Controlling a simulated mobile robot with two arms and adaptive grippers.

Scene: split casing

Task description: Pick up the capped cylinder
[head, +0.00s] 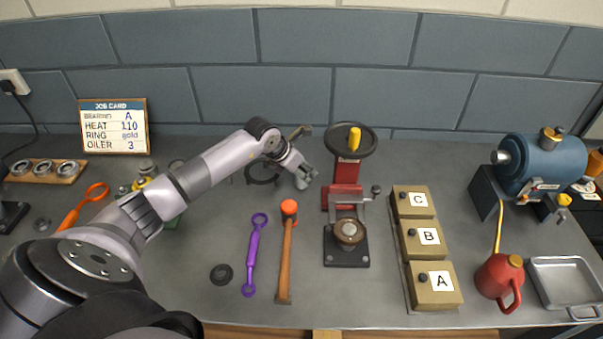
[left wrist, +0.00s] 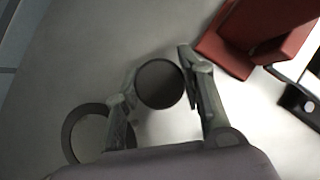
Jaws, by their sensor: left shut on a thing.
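The capped cylinder (left wrist: 160,85) shows in the left wrist view as a dark round end between my left gripper's two fingers. My left gripper (left wrist: 157,92) is shut on it, with one finger on each side. In the head view my left gripper (head: 303,174) is at the back middle of the bench, just left of the red press. I cannot make out the cylinder in the head view. My right gripper is in neither view.
A dark ring (left wrist: 70,136) lies beside the gripper. The red press (head: 345,195) stands close on the right. An orange-headed mallet (head: 286,250) and a purple wrench (head: 253,255) lie in front. Boxes A (head: 434,285), B and C stand farther right.

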